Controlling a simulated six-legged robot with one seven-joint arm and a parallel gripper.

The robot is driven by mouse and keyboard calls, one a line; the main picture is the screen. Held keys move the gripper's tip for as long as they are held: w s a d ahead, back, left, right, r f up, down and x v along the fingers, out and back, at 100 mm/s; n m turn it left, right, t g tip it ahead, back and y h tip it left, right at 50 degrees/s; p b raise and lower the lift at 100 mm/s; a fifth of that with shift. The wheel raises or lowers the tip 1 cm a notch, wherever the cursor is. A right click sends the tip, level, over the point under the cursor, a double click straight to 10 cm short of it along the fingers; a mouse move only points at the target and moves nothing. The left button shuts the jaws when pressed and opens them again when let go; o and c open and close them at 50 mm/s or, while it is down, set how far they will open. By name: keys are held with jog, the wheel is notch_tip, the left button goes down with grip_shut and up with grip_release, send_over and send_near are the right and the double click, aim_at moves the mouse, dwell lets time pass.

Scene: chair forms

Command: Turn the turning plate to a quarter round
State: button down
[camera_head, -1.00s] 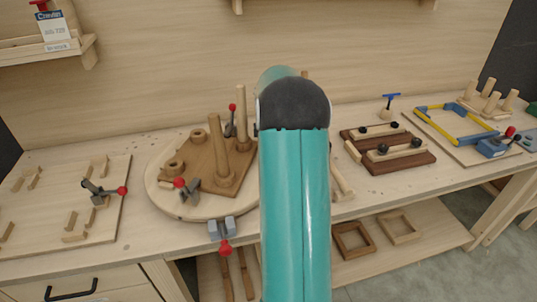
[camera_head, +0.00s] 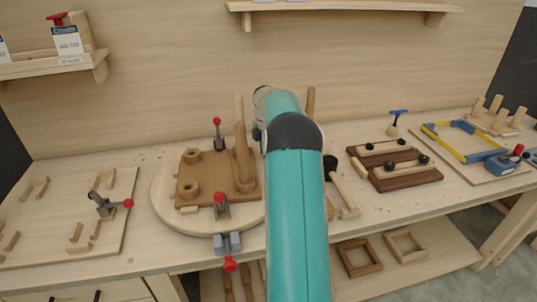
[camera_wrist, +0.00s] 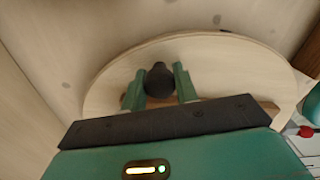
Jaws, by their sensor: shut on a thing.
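The turning plate (camera_head: 166,217) is a round pale wood disc on the bench, left of my arm in the head view. A brown board (camera_head: 212,185) lies on it with rings, upright posts and red-tipped clamps. Its board edges run roughly square to the bench front. In the wrist view the plate (camera_wrist: 235,62) fills the middle, and my gripper (camera_wrist: 159,76) is shut on a dark round knob (camera_wrist: 160,82) between its green fingers. In the head view my arm hides the plate's right edge, and I cannot make out the fingers or knob there.
A grey clamp (camera_head: 228,242) with a red knob sits at the bench edge before the plate. A board with wooden blocks and a clamp (camera_head: 105,204) lies left. A mallet (camera_head: 340,188), dark brown fixture (camera_head: 407,178) and blue-yellow frame (camera_head: 462,143) lie right. Shelves hang on the wall.

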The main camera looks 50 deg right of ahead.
jog(key=shift+w+r+n, duration=0.1)
jog(key=shift+w+n, duration=0.2)
jog(key=shift+w, duration=0.2)
jog(key=c, duration=1.1)
grip_release()
jog(key=shift+d, duration=0.1)
notch_tip(320, 180, up, 14)
jog(key=shift+f, duration=0.15)
jog(key=shift+s, duration=0.1)
